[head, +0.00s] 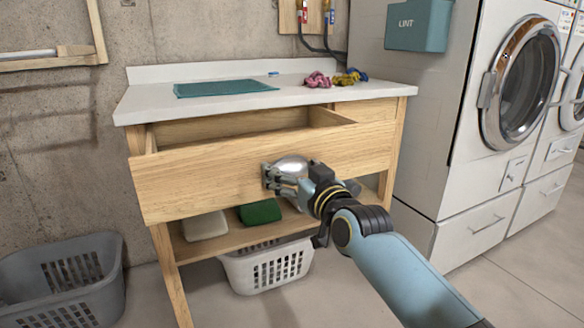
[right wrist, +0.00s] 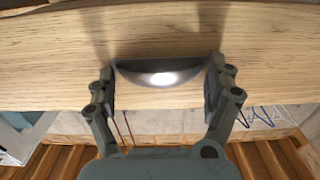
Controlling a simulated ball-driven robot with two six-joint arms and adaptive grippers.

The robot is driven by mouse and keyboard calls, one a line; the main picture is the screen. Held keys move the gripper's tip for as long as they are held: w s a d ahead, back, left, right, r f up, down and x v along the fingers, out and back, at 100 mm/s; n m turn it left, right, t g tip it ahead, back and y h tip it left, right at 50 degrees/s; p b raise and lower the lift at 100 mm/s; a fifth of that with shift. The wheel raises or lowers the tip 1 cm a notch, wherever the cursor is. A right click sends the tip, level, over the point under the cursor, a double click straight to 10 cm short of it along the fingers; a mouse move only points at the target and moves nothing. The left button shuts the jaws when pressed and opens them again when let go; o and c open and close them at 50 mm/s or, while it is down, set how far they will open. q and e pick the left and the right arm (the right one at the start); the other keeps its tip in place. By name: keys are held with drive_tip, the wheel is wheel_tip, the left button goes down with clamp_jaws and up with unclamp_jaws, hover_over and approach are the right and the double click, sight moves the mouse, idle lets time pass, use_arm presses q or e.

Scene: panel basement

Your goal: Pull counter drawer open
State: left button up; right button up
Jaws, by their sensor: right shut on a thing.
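The wooden counter drawer (head: 200,172) stands partly pulled out from under the white counter (head: 145,98). Its open top shows behind the front panel. A silver cup-shaped handle (head: 293,164) sits on the drawer front. My right gripper (head: 285,178) is at the handle, with its fingers closed on it. In the right wrist view the fingers of my right gripper (right wrist: 162,85) press on both ends of the metal handle (right wrist: 162,72), against the wood of the drawer front (right wrist: 50,60). My left gripper is not in view.
A teal mat (head: 222,88) and colourful twisted cloths (head: 318,79) lie on the counter. A white basket (head: 268,268) stands below, and a grey basket (head: 62,282) stands at left. White laundry machines (head: 455,150) stand at right. The floor in front is clear.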

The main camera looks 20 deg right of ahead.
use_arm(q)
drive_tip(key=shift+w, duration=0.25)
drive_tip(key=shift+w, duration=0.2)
use_arm(e)
drive_tip(key=o, duration=1.5)
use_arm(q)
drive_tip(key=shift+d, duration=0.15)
use_arm(e)
drive_tip(key=shift+s, duration=0.2)
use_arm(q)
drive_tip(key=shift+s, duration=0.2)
use_arm(e)
drive_tip(key=shift+s+d, duration=0.2)
drive_tip(key=shift+s, duration=5.6)
